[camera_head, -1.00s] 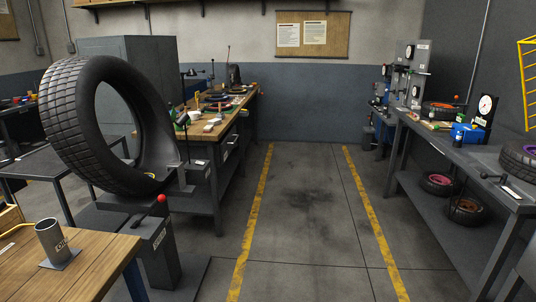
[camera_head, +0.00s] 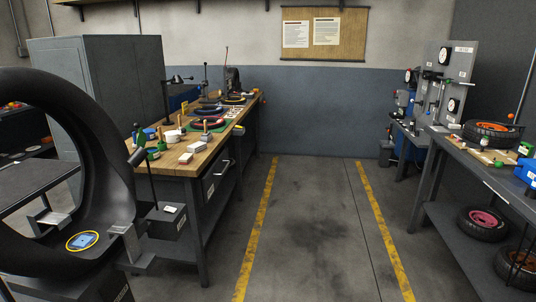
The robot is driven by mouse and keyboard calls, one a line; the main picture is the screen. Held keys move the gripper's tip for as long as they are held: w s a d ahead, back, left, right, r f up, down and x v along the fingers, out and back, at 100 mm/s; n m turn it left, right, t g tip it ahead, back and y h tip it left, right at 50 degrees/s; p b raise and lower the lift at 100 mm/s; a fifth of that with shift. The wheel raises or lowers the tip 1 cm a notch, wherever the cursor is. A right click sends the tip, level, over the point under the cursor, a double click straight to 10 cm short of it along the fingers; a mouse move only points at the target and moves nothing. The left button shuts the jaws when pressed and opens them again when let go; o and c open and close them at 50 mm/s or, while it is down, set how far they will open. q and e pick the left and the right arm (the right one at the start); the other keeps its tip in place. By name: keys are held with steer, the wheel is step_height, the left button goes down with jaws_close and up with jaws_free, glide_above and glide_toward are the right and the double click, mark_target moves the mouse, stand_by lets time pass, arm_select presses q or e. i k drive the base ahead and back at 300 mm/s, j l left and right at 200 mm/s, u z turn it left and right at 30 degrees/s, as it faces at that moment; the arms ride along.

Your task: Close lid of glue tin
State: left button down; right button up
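I cannot make out which item is the glue tin. Small green containers (camera_head: 153,153) and a white cup-like vessel (camera_head: 172,136) stand at the near end of the wooden workbench (camera_head: 208,157) on the left. A small green-and-white item (camera_head: 524,149) stands on the right bench. All are too small to tell whether any has a lid, open or shut. Neither of my grippers is in view.
A large tyre (camera_head: 105,165) on a stand fills the near left. A grey cabinet (camera_head: 100,95) stands behind it. The right bench (camera_head: 480,155) bears wheels and tools. The floor lane (camera_head: 315,230) between the yellow lines is clear.

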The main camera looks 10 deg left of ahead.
mark_target(142, 138)
steer(key=i+z, duration=0.1)
steer(key=i, duration=1.55)
